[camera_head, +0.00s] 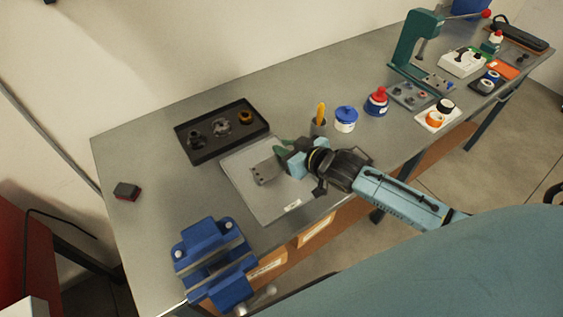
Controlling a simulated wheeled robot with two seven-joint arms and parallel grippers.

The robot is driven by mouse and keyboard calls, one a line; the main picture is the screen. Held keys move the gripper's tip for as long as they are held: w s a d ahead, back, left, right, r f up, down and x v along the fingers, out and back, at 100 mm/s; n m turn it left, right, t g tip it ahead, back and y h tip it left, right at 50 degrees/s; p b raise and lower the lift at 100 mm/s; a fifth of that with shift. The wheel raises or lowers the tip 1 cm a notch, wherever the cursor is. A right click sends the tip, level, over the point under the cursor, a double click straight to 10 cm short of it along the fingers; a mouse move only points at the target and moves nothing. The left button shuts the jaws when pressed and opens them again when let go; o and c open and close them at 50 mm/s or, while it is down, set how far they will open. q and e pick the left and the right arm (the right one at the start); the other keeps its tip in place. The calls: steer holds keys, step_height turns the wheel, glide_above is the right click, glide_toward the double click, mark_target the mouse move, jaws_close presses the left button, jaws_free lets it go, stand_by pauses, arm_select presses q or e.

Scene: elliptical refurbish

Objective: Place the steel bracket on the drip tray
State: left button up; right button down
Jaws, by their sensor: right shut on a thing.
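The steel bracket (264,172) is a small grey plate with dark holes, over the light grey flat panel (257,205). My right gripper (284,157) reaches in from the right and is shut on the bracket's right end. I cannot tell whether the bracket touches the panel. A black rimmed tray (189,151) with several small round parts in it lies just behind the panel. I cannot tell for sure which of the two is the drip tray. My left gripper is not in view.
A blue vise (208,254) stands at the front left edge, and a small dark block (127,191) lies at the left. A blue-lidded pot (345,119), a red-capped bottle (377,102) and a green press (416,45) stand to the right. The left bench top is mostly clear.

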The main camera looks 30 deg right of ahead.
steer(key=shift+f, duration=2.55)
steer(key=shift+f+b, duration=0.15)
steer(key=shift+b, duration=0.2)
steer(key=c, duration=1.3)
jaws_free()
steer(key=shift+s, duration=0.2)
steer(key=p+v, duration=0.1)
steer(key=v, duration=1)
steer(key=shift+s+d+r, duration=0.1)
steer(key=shift+s+r, duration=0.15)
